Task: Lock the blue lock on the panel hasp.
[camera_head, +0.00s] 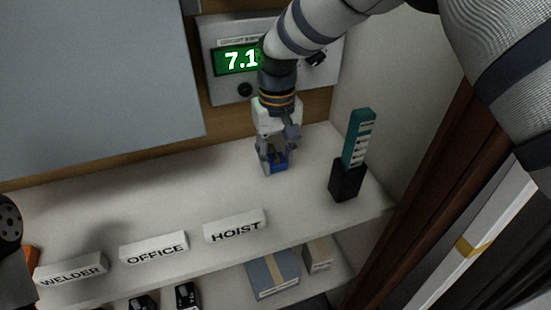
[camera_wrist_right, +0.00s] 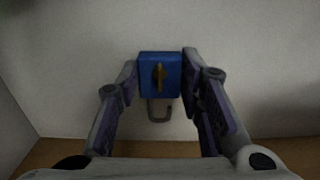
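The blue lock (camera_head: 279,160) is between the fingertips of my right gripper (camera_head: 272,164), over the back part of the white shelf. In the right wrist view the lock (camera_wrist_right: 146,75) shows a brass-coloured keyway piece on its face, and its grey shackle points toward the bottom of the picture. The fingers of the right gripper (camera_wrist_right: 160,72) close in on both sides of the lock body and appear to touch it. I cannot tell whether the lock rests on the shelf. No hasp can be made out. My left gripper's fingers are not visible.
A grey box with a green display (camera_head: 235,61) is on the wall behind my right arm. A large grey panel (camera_head: 90,70) is at upper left. A black holder (camera_head: 346,182) with a teal piece (camera_head: 358,138) stands right. Labels WELDER, OFFICE and HOIST (camera_head: 235,227) line the shelf front.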

